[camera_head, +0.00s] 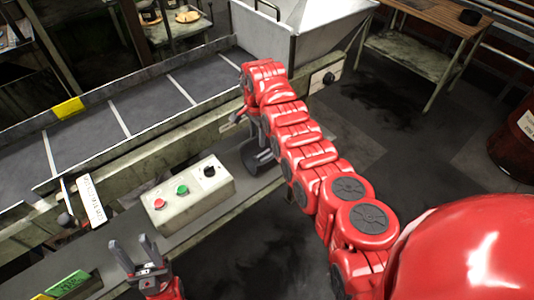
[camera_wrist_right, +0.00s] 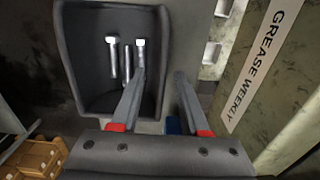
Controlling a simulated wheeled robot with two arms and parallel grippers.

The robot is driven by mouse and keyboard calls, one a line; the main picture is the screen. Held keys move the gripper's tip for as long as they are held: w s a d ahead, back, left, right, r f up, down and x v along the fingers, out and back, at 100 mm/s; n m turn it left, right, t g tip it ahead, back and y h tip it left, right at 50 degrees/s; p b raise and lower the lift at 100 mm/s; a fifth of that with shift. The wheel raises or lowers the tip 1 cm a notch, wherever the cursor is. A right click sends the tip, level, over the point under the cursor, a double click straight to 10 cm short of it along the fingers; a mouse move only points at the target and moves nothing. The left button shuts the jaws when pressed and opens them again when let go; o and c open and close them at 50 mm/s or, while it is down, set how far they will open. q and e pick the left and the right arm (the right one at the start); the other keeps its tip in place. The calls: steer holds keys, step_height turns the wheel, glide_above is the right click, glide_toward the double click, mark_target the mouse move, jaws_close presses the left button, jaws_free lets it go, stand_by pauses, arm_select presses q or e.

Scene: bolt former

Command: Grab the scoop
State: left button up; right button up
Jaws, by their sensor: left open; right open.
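The dark grey scoop (camera_wrist_right: 90,62) fills the upper left of the right wrist view. Its pan holds several metal bolts (camera_wrist_right: 127,60). My right gripper (camera_wrist_right: 161,75) is open at the scoop's right side, its left finger overlapping the pan in the picture. A small blue piece (camera_wrist_right: 173,125) shows between the fingers; I cannot tell whether it is the scoop's handle. In the head view the scoop (camera_head: 258,158) is partly behind my red right arm, by the conveyor's side, and the right gripper is mostly hidden. My left gripper (camera_head: 136,252) is open and empty at the lower left.
A control box (camera_head: 190,195) with red and green buttons sits on the ledge in front of the conveyor (camera_head: 150,110). A metal hopper (camera_head: 315,25) stands at the conveyor's far end. A "Grease weekly" label (camera_wrist_right: 262,65) is right of the right gripper. A wooden crate (camera_wrist_right: 38,158) shows below.

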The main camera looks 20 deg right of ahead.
steer(key=shift+f, duration=1.1)
jaws_close()
stand_by(0.6)
